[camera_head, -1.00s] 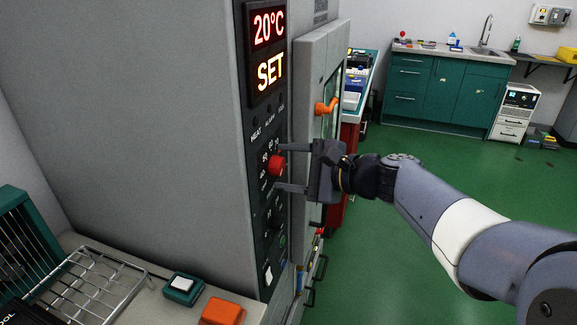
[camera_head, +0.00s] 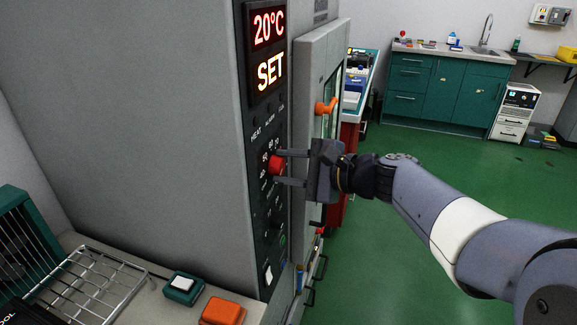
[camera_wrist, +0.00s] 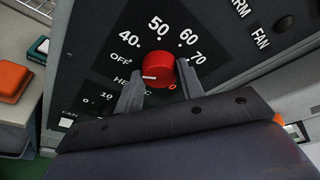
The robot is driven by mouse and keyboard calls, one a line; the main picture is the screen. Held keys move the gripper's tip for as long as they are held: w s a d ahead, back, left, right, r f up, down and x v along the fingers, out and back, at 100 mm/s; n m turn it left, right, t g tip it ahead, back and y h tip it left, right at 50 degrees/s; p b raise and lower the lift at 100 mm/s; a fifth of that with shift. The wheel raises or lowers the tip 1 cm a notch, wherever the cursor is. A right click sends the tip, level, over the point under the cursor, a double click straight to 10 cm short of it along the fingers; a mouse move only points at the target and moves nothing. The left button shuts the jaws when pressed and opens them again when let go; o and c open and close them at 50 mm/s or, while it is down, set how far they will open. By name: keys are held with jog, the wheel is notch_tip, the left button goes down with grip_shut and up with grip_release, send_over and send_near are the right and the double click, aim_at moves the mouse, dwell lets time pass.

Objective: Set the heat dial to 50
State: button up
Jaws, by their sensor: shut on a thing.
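The red heat dial (camera_head: 276,165) sits on the dark control panel of the grey oven, below a display (camera_head: 268,48) reading 20°C and SET. In the wrist view the dial (camera_wrist: 158,68) has a ring of marks: OFF, 40, 50, 60, 70. A pale pointer line on the dial lies low on its left side, below OFF. My gripper (camera_head: 280,168) is shut on the dial, one finger on each side. It shows in the wrist view too (camera_wrist: 160,85), fingers at the dial's left and right.
A second dark dial (camera_head: 275,217) and a white rocker switch (camera_head: 268,273) sit lower on the panel. A wire rack (camera_head: 95,290) and an orange block (camera_head: 222,311) lie on the bench at lower left.

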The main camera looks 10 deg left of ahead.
jog(key=shift+p, duration=0.4)
jog(key=m+p, duration=0.1)
jog(key=p, duration=0.1)
jog(key=m+g+p, duration=0.1)
jog(key=p, duration=0.1)
jog(key=shift+w+r, duration=0.1)
jog(key=shift+r, duration=0.2)
jog(key=m+g+p, duration=0.1)
jog(key=m+p, duration=0.2)
jog(key=p, duration=0.3)
jog(key=shift+w+m+g+p, duration=0.1)
jog(key=shift+m+g+p, duration=0.2)
jog(key=shift+m+p, duration=0.1)
jog(key=m+g+p, duration=0.1)
jog(key=m+p, duration=0.2)
jog(key=p, duration=0.3)
jog(key=shift+w+g, duration=0.15)
jog(key=shift+g, duration=0.25)
jog(key=m+p, duration=0.1)
jog(key=p, duration=0.1)
jog(key=m+g+p, duration=0.1)
jog(key=m, duration=0.1)
jog(key=shift+f+p, duration=0.3)
jog(key=shift+p, duration=0.1)
jog(key=shift+f, duration=0.1)
jog(key=o, duration=1)
jog(key=shift+w, duration=0.1)
